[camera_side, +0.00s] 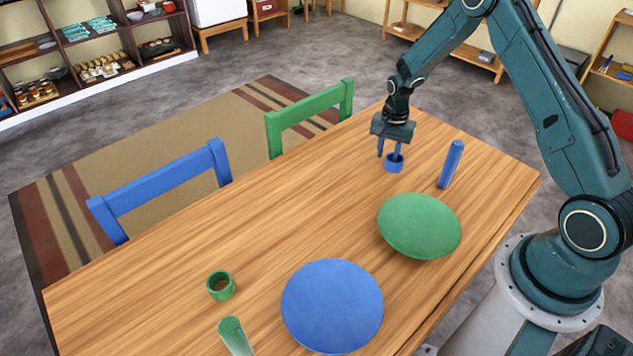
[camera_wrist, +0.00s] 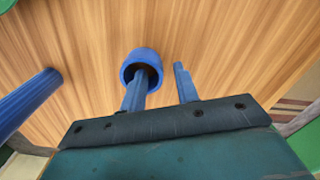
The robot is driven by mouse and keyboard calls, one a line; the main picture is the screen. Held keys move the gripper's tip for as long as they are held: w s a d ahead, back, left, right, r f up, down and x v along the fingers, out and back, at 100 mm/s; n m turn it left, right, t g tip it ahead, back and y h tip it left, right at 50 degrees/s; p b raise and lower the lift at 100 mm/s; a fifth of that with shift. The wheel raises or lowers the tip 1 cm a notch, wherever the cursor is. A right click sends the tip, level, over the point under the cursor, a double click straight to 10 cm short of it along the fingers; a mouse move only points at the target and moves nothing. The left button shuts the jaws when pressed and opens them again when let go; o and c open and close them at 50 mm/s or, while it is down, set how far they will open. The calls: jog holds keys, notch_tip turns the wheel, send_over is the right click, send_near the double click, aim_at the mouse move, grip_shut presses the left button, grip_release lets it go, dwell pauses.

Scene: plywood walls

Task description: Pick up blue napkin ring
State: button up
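The blue napkin ring (camera_side: 393,166) stands upright on the wooden table near its far end, and it also shows in the wrist view (camera_wrist: 141,56). My gripper (camera_side: 388,154) points down at it with its two blue fingers apart. In the wrist view my gripper (camera_wrist: 160,72) has its left finger over or inside the ring's opening and its right finger outside the ring, to the right. I cannot tell how deep the left finger reaches or whether either finger touches the ring. Nothing is held.
A blue cylinder (camera_side: 451,164) stands just right of the ring. A green plate (camera_side: 419,226) and a blue plate (camera_side: 332,306) lie nearer. A green ring (camera_side: 221,286) and a green cylinder (camera_side: 235,337) stand at the near left. The table (camera_side: 240,240) is clear left of the ring.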

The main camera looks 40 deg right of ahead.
jog(key=shift+f, duration=0.85)
grip_shut()
